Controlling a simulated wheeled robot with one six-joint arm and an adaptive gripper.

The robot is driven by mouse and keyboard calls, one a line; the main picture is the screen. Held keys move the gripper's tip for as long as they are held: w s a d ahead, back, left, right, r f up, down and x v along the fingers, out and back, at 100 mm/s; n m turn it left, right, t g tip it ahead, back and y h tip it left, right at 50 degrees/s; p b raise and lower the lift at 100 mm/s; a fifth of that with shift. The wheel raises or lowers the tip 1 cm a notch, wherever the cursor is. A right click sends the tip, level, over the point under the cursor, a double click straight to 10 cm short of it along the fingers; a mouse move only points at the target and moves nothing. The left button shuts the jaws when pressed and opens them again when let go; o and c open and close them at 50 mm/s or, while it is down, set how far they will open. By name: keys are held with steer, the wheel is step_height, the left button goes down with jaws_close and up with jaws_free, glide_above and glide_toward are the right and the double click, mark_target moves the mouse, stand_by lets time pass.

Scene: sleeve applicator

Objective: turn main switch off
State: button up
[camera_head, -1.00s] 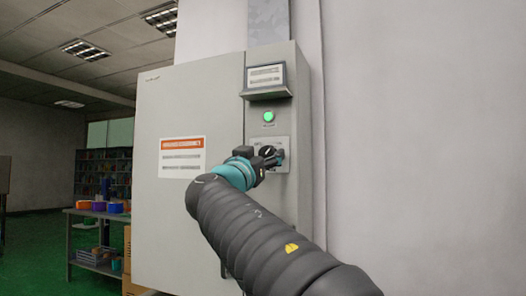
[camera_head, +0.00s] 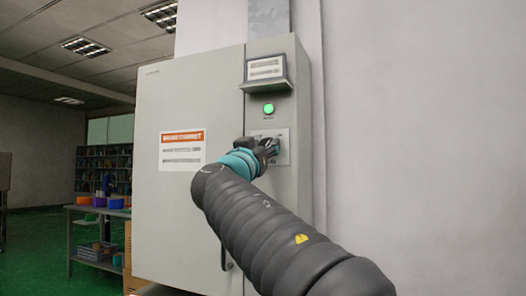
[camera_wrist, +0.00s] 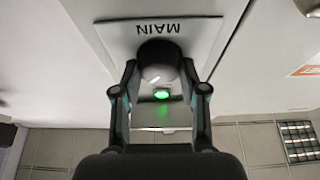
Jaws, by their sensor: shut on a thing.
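The main switch is a dark round knob (camera_wrist: 158,52) on a pale plate marked MAIN (camera_wrist: 205,38), which appears upside down in the wrist view. My gripper (camera_wrist: 160,74) has its two fingers on either side of the knob and is shut on it. In the head view my gripper (camera_head: 270,146) is at the switch plate (camera_head: 284,157) on the grey cabinet and hides most of the knob. The knob's exact angle is hard to read.
A lit green lamp (camera_head: 268,109) and a small display (camera_head: 265,69) are above the switch. The cabinet door (camera_head: 190,225) with an orange-and-white label (camera_head: 182,150) is to the left. A bench (camera_head: 85,222) with coloured bins stands farther left.

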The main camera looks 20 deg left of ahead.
steer(key=shift+r+n+g+y+p, duration=0.2)
steer(key=shift+n+g+y, duration=0.85)
steer(key=shift+n, duration=2.45)
steer(key=shift+f+n+g+y+p, duration=0.2)
steer(key=shift+n+g+y, duration=0.8)
steer(key=shift+n, duration=2.5)
steer(key=shift+r+n+g+y+p, duration=0.1)
steer(key=shift+n+g+y+p, duration=0.3)
steer(key=shift+n+y, duration=2.2)
steer(key=shift+n+h, duration=1.05)
steer(key=shift+n, duration=0.05)
steer(key=o, duration=1.1)
steer(key=shift+o, duration=0.2)
steer(key=v, duration=1.2)
steer(key=shift+d, duration=0.15)
